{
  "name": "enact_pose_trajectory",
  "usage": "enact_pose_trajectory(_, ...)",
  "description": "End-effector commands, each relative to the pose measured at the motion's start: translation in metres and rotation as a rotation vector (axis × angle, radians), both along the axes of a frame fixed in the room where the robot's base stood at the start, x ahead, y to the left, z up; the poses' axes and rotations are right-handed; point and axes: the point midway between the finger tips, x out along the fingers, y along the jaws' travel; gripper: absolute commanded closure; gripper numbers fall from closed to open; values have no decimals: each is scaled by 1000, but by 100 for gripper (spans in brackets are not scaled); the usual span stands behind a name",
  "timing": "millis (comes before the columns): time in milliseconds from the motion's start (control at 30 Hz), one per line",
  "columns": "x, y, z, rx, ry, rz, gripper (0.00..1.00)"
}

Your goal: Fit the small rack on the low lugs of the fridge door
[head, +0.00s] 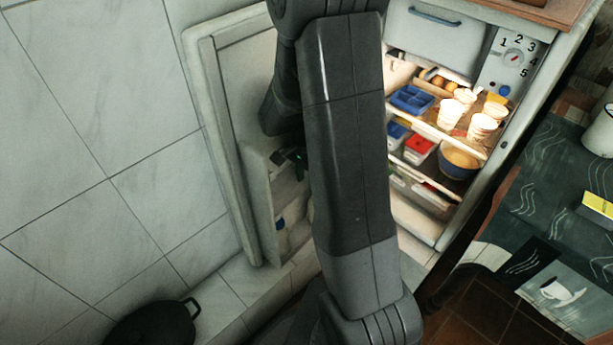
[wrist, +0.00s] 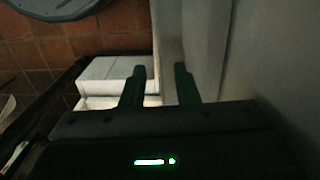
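The fridge door (head: 228,100) stands open at the left, against the tiled wall, with its inner side partly behind my arm. A pale bin-like part (head: 258,190) shows low on the door; I cannot tell whether it is the small rack. The low lugs cannot be made out. My gripper (head: 296,158) is beside this part, mostly hidden by my arm. In the wrist view its two dark fingers (wrist: 159,85) stand apart, with a pale surface behind the gap and nothing clearly held. A white box-like shape (wrist: 105,70) lies beyond the left finger.
The lit fridge (head: 440,230) holds cups, a bowl (head: 460,160) and coloured boxes. A dark pan (head: 152,325) is at the lower left, near a pale tiled ledge (head: 245,280). A patterned table (head: 560,190) is at the right. Pale surfaces lie close along the gripper's right side.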

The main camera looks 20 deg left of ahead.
Motion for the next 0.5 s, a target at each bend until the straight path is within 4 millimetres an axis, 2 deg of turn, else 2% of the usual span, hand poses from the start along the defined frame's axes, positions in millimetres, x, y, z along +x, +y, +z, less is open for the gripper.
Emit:
enact_pose_trajectory(267, 0, 0, 8, 1, -1, 0, 72)
enact_pose_trajectory(367, 0, 1, 23, 3, -3, 0, 72)
enact_pose_trajectory(500, 1, 1, 55, 5, -5, 0, 72)
